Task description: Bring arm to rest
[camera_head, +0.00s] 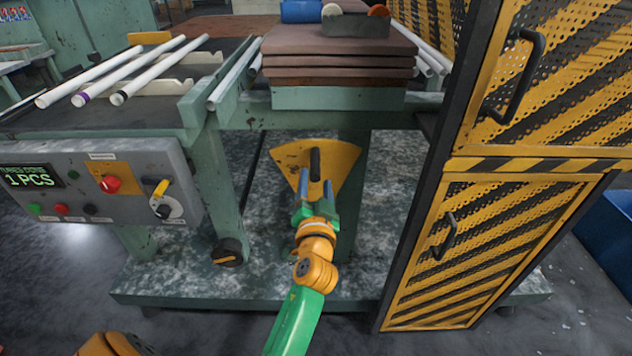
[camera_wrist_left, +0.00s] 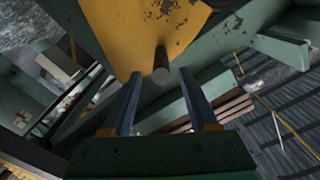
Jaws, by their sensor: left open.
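My left gripper (camera_head: 315,184) is open, its two blue fingers pointing away from me toward a yellow worn plate (camera_head: 290,158) under the bench. A short black handle (camera_head: 315,163) stands out from this plate, just beyond the fingertips in the head view. In the left wrist view the handle's round end (camera_wrist_left: 161,66) shows in line with the gap between the fingers (camera_wrist_left: 160,78). The fingers do not close on it; I cannot tell whether the tips reach alongside it. My right gripper is not in view.
Several white tubes (camera_head: 127,70) lie on the bench at the left, above a control box (camera_head: 100,186). Stacked brown boards (camera_head: 340,50) are above the handle. A yellow-black mesh cabinet (camera_head: 500,250) stands close on the right. Open floor (camera_head: 230,325) lies in front.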

